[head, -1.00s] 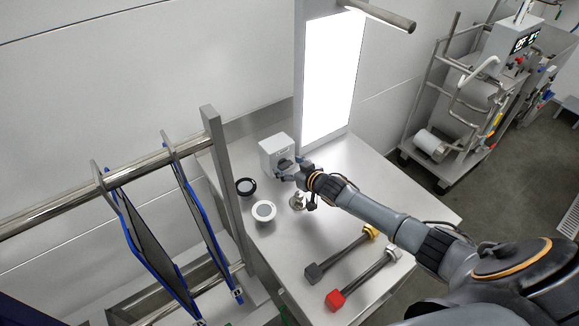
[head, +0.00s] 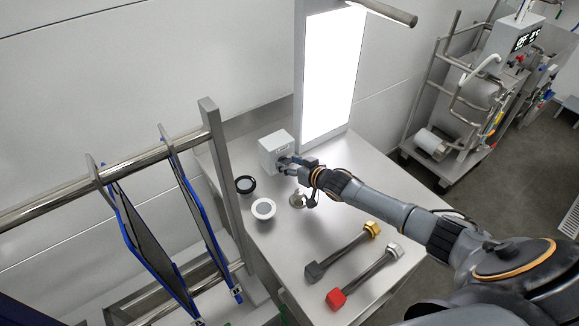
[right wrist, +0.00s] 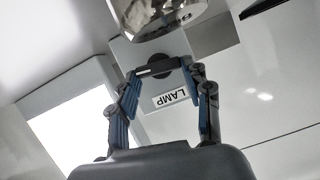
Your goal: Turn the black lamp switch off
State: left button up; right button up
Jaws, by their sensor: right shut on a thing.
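A small light-grey box (head: 274,149) stands on the steel table below the lit lamp panel (head: 333,75). In the right wrist view its label (right wrist: 170,98) reads LAMP, upside down, and the black lamp switch (right wrist: 160,62) sits on its face. My right gripper (head: 287,163) is at the front of the box. In the right wrist view the blue-padded fingers of my right gripper (right wrist: 164,73) are shut on the switch, one on each side. In the head view the gripper mostly hides the switch. The lamp panel glows white. My left gripper is not in view.
A black ring piece (head: 245,184), a white round piece (head: 263,209) and a small metal fitting (head: 298,199) lie near my right gripper. Two bars with black (head: 316,270) and red (head: 336,299) ends lie at the table's front. Blue-edged plates hang on a rail at left.

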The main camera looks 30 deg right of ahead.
jog(key=m+y+b, duration=0.1)
jog(key=m+b, duration=0.1)
jog(key=b, duration=0.2)
jog(key=m+y+b, duration=0.1)
jog(key=m+b, duration=0.1)
jog(key=b, duration=0.2)
jog(key=d+f+m+y+b, duration=0.1)
jog(key=b, duration=0.2)
jog(key=shift+w+m+y+b, duration=0.1)
jog(key=shift+m+y+b, duration=0.3)
jog(key=m+b, duration=0.1)
jog(key=m+t+y+b, duration=0.1)
jog(key=m, duration=0.1)
jog(key=m+y+b, duration=0.1)
jog(key=shift+d+f+m, duration=0.2)
jog(key=shift+f+m, duration=0.1)
jog(key=shift+m+t+y+b, duration=0.3)
jog(key=shift+m+t+b, duration=0.3)
jog(key=shift+m+b, duration=0.3)
jog(key=shift+m, duration=0.3)
jog(key=o, duration=1.2)
jog(key=shift+c, duration=0.2)
jog(key=v, duration=1.2)
